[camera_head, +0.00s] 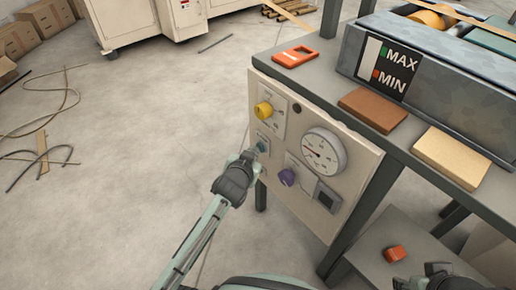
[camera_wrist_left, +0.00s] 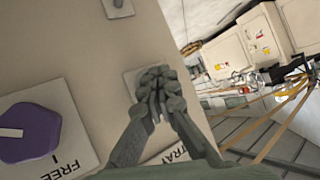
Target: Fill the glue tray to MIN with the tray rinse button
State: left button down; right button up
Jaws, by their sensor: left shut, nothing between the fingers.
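The glue tray (camera_head: 440,95) is a long grey metal trough on the table at the upper right. Its level label (camera_head: 387,68) shows MAX with a green mark above MIN with a red mark, beside a pale strip. The tray rinse button (camera_head: 262,147) is small and blue-grey on the beige panel. My left gripper (camera_head: 251,156) is shut and empty, with its tips at the button. In the left wrist view the shut fingertips (camera_wrist_left: 158,84) cover the button, above a partly hidden "TRA" label (camera_wrist_left: 175,152). I cannot tell whether they touch it. My right gripper (camera_head: 438,268) is partly in view.
The control panel (camera_head: 335,225) also carries a yellow knob (camera_head: 264,110), a round gauge (camera_head: 324,151) and a purple knob (camera_head: 288,177). A brown block (camera_head: 373,108) and a tan block (camera_head: 450,157) lie on the table edge.

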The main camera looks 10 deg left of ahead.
pick_arm(q)
jog(key=shift+r, duration=0.1)
dwell(0.4)
jog(key=shift+s+a+p, duration=0.5)
jog(key=shift+s+p, duration=0.1)
jog(key=shift+s, duration=0.05)
jog(key=shift+s, duration=0.1)
jog(key=s+a+p, duration=0.1)
jog(key=s, duration=0.1)
jog(key=s+a+p, duration=0.1)
jog(key=a, duration=0.1)
jog(key=shift+s+p, duration=0.3)
jog(key=shift+s, duration=0.1)
dwell(2.3)
